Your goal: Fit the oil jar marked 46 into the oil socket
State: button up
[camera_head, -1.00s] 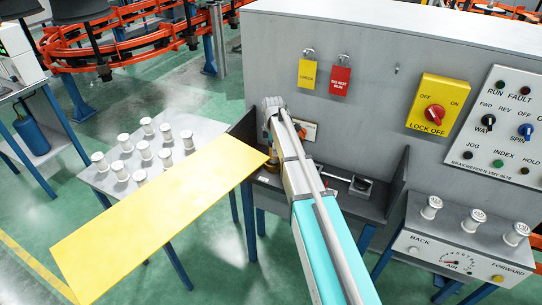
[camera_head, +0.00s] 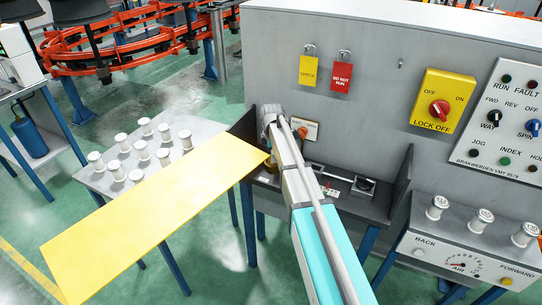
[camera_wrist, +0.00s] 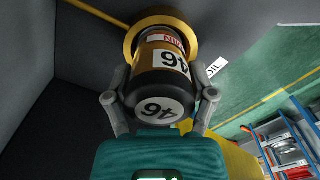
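In the wrist view an amber jar marked 46 (camera_wrist: 160,82) with a black end cap fills the middle. My gripper (camera_wrist: 158,75) has a finger on each side of it, and the fingertips appear to press on its sides. The jar's far end appears to be within a brass-yellow ring, the oil socket (camera_wrist: 133,35), with a tag reading OIL (camera_wrist: 216,68) beside it. How deep the jar sits is hidden. In the head view my gripper end (camera_head: 268,120) is at the left of the machine's bay; jar and socket are mostly hidden there.
A dark bay wall (camera_head: 243,128) stands close left of the gripper, another wall (camera_head: 402,185) to the right. A yellow panel (camera_head: 150,225) crosses in front of a table with several white spools (camera_head: 143,148). A control box (camera_head: 465,250) is at right.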

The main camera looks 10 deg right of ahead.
jog(key=shift+o, duration=1.2)
jog(key=shift+r, duration=0.15)
notch_tip(320, 180, up, 12)
jog(key=p, duration=1.2)
jog(key=shift+s, duration=0.15)
